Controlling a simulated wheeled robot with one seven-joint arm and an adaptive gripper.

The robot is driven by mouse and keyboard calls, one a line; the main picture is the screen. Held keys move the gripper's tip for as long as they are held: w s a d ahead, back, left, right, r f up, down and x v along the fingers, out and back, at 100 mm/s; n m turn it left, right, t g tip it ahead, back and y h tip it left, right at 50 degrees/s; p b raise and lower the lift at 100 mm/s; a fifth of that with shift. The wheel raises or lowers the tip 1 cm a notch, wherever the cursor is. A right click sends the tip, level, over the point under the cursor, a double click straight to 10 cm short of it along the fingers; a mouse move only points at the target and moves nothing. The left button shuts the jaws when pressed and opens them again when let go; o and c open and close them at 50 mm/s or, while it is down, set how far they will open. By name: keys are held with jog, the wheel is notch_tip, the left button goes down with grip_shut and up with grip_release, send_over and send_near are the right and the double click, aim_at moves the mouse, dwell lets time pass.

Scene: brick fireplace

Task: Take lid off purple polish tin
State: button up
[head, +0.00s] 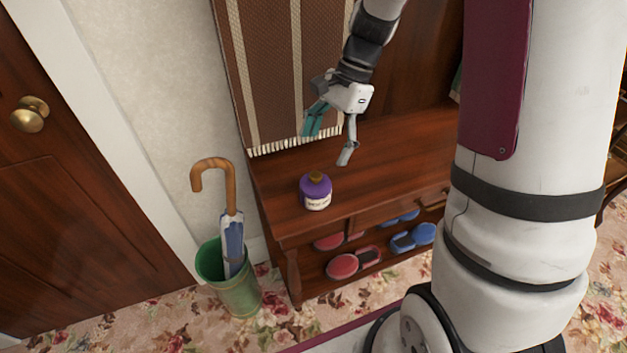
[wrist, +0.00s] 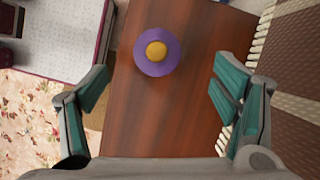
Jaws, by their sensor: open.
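The purple polish tin (head: 316,194) stands upright on the wooden bench top, near its left front part. It has a pale label and a small brownish-gold knob on top. In the wrist view the tin (wrist: 158,52) is seen from above, its yellow knob (wrist: 156,51) at the centre of the purple top. My gripper (head: 331,146) is open and empty, above and behind the tin in the head view. In the wrist view the tin lies beyond the gap between the teal-padded fingers (wrist: 160,95), apart from both. The seam of the lid cannot be made out.
The wooden bench (head: 400,148) has bare room right of the tin. A fringed brown textile (head: 285,70) hangs behind it. Red and blue shoes or brushes (head: 343,266) lie on the shelf below. A green stand (head: 238,292) with an umbrella (head: 232,240) is at left.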

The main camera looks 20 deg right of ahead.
aim_at(316, 175)
jog(key=b+x, duration=0.1)
jog(key=x, duration=0.7)
jog(key=shift+s+f, duration=0.1)
jog(key=shift+s, duration=0.1)
jog(key=shift+c, duration=0.5)
jog(key=c, duration=1)
